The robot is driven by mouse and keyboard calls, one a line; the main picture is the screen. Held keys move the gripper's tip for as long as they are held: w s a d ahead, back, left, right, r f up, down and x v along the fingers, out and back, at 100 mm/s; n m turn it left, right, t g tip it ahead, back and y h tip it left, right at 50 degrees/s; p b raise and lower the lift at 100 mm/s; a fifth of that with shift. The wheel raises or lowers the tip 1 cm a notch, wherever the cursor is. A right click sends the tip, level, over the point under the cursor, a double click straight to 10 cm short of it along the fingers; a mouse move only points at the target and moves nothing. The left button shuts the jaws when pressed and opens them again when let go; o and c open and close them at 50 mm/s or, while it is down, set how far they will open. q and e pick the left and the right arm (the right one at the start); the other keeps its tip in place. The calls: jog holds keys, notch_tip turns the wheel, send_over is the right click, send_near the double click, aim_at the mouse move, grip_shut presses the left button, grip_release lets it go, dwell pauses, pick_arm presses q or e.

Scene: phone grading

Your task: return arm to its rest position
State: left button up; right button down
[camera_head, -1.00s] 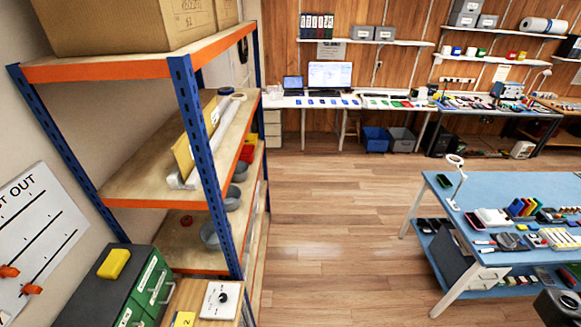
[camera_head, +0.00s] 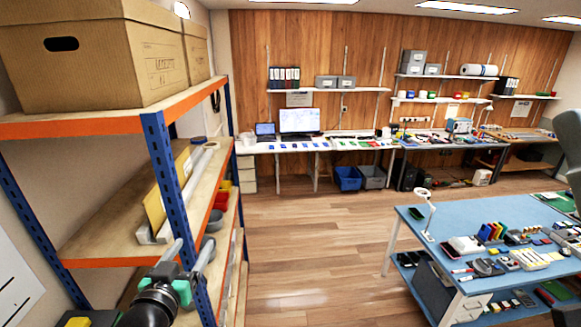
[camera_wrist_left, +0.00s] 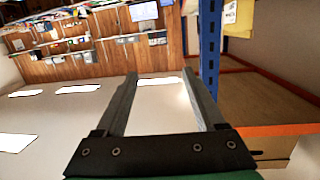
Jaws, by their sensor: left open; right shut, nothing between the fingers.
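My left gripper (camera_head: 188,255) shows at the lower left of the head view, in front of the shelving rack. Its two grey fingers are apart and point up and to the right. In the left wrist view the left gripper (camera_wrist_left: 156,82) is open, with nothing between its fingers. That view is upside down, with ceiling lights low in the picture. My right gripper is not seen in either view.
The orange-and-blue shelving rack (camera_head: 162,160) stands close by the left arm and carries cardboard boxes (camera_head: 95,52). A blue table (camera_head: 408,222) with phones and tools is at the right. Wooden floor (camera_head: 310,235) between them is clear.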

pick_arm(q)
jog(key=s+d+r+t, duration=0.1)
jog(key=s+r+t, duration=0.15)
jog(key=r, duration=0.55)
jog(key=s+d+r+t, duration=0.2)
jog(key=s+r, duration=0.1)
jog(key=r, duration=0.4)
jog(key=s+r+t+h, duration=0.2)
jog(key=s+r+t, duration=0.4)
jog(key=s+r, duration=1)
jog(key=shift+s+r, duration=0.35)
jog(key=shift+s, duration=0.8)
jog(key=shift+t, duration=0.25)
